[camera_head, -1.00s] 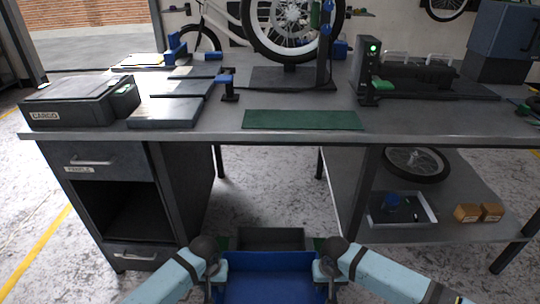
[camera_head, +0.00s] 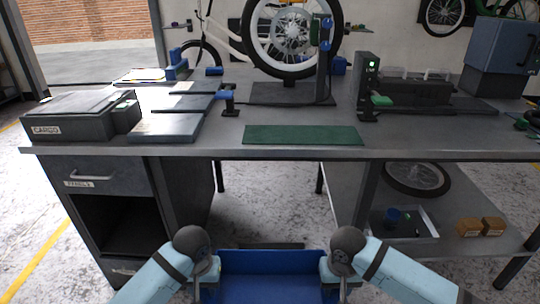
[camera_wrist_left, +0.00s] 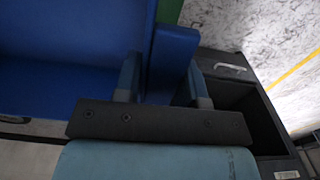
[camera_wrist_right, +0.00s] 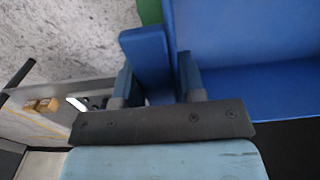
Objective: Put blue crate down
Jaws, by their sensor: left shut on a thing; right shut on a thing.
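The blue crate (camera_head: 268,262) is at the bottom middle of the head view, held in front of the workbench. My left gripper (camera_head: 207,272) is shut on its left side and my right gripper (camera_head: 338,272) on its right side. In the left wrist view the crate (camera_wrist_left: 60,75) fills the upper left, with its side wall between the fingers (camera_wrist_left: 160,85). In the right wrist view the crate (camera_wrist_right: 240,90) is at the right, with a wall part between the fingers (camera_wrist_right: 158,80). The crate's lower part is out of view.
The grey workbench (camera_head: 200,150) spans the view ahead. A green mat (camera_head: 303,135) lies bare at its front edge. A black cargo case (camera_head: 75,117) and flat grey panels (camera_head: 165,127) are to the left. A bike wheel (camera_head: 290,40) stands behind, and a black device (camera_head: 368,85) to the right.

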